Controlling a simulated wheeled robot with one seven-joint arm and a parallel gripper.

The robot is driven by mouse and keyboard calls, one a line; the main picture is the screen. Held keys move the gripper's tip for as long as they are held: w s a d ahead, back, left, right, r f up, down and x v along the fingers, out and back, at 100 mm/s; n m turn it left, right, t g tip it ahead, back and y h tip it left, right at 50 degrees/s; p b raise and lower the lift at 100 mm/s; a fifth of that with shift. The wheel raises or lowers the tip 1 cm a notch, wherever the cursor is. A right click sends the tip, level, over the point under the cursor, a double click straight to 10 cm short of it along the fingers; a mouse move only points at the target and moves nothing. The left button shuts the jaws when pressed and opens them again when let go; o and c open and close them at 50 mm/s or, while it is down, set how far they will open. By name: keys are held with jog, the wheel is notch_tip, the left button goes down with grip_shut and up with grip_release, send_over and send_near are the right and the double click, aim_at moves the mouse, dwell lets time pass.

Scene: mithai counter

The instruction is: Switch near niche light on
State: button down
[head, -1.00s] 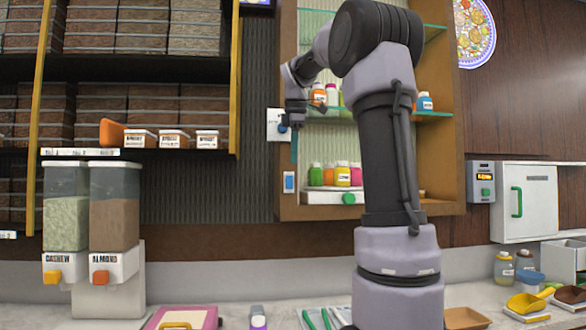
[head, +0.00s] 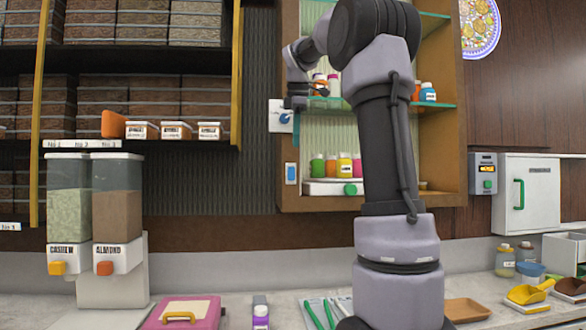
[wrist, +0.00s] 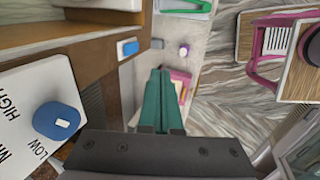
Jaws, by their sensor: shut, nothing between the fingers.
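A small blue switch on a white plate (head: 291,173) sits low on the left post of the wooden niche (head: 455,150). The blue switch also shows in the wrist view (wrist: 128,48), ahead of and left of my fingers; whether it is on or off I cannot tell. My gripper (wrist: 160,72) has its green fingers together and empty. In the head view my gripper hangs at the niche's left edge, above the switch and apart from it. My arm hides part of the niche shelves.
A white plate with a blue knob (head: 285,118), marked LOW and HIGH in the wrist view (wrist: 57,120), is close to my gripper. Colored bottles (head: 343,166) stand on a niche shelf. A pink box (head: 185,312) lies on the counter below.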

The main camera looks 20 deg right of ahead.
aim_at(292, 170)
jog(key=shift+f, duration=0.1)
jog(key=x, duration=0.3)
jog(key=w+x, duration=0.1)
jog(key=x, duration=0.3)
jog(key=w+x, duration=0.1)
jog(key=x, duration=0.3)
jog(key=shift+w+d+r, duration=0.2)
jog(key=shift+d+r, duration=0.1)
jog(key=shift+d, duration=0.05)
jog(key=shift+w+d, duration=0.2)
jog(key=shift+w, duration=0.4)
jog(key=shift+w+f, duration=0.15)
jog(key=shift+w, duration=0.15)
